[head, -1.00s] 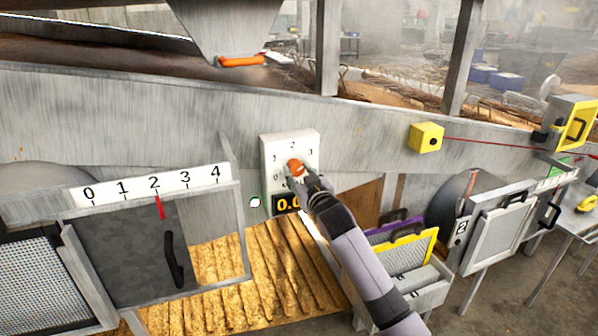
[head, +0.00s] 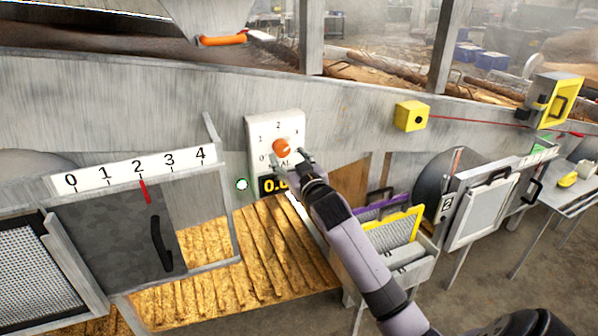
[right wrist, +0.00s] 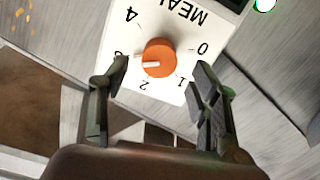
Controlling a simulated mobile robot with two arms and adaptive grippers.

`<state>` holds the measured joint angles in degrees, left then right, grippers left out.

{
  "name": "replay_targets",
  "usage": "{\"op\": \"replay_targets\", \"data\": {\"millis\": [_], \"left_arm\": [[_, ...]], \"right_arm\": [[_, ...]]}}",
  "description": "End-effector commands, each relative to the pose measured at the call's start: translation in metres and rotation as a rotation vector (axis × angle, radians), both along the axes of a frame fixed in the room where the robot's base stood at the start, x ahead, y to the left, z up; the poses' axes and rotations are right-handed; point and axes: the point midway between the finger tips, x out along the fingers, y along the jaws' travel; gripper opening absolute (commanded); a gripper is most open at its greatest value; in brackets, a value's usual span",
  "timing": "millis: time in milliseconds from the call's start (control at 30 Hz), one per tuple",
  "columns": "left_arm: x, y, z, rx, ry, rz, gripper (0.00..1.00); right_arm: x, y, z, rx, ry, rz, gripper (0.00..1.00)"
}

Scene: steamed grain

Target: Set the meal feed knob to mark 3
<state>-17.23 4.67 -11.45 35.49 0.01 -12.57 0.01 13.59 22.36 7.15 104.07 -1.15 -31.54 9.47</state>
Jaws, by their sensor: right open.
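The meal feed knob (head: 281,148) is an orange dial on a white panel (head: 258,125) marked 0 to 4. It also shows in the right wrist view (right wrist: 160,57), where the panel appears upside down. Its white pointer line points left there, close to the partly hidden 3 and away from the 2. My right gripper (head: 290,160) is open just in front of the knob. In the wrist view its fingers (right wrist: 160,68) stand either side of the knob, apart from it. My left gripper is not in view.
At left, a gate scale (head: 123,174) has a red pointer at 2. A yellow box (head: 411,116) with a red cord is to the right. Framed screens (head: 395,232) stand below right.

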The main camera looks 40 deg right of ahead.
Motion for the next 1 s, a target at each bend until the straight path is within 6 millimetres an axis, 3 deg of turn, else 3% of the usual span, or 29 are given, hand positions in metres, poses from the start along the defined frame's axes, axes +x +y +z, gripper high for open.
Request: {"op": "replay_targets", "data": {"millis": [200, 400, 1000], "left_arm": [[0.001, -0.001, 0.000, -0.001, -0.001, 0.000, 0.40], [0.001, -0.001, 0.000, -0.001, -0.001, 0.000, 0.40], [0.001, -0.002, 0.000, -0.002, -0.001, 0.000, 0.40]], "right_arm": [[-0.047, 0.012, -0.002, 0.000, 0.003, 0.002, 0.56], [-0.074, 0.018, -0.001, 0.001, 0.002, 0.001, 0.56], [-0.082, 0.020, 0.000, 0.000, 0.001, 0.000, 0.56]]}}
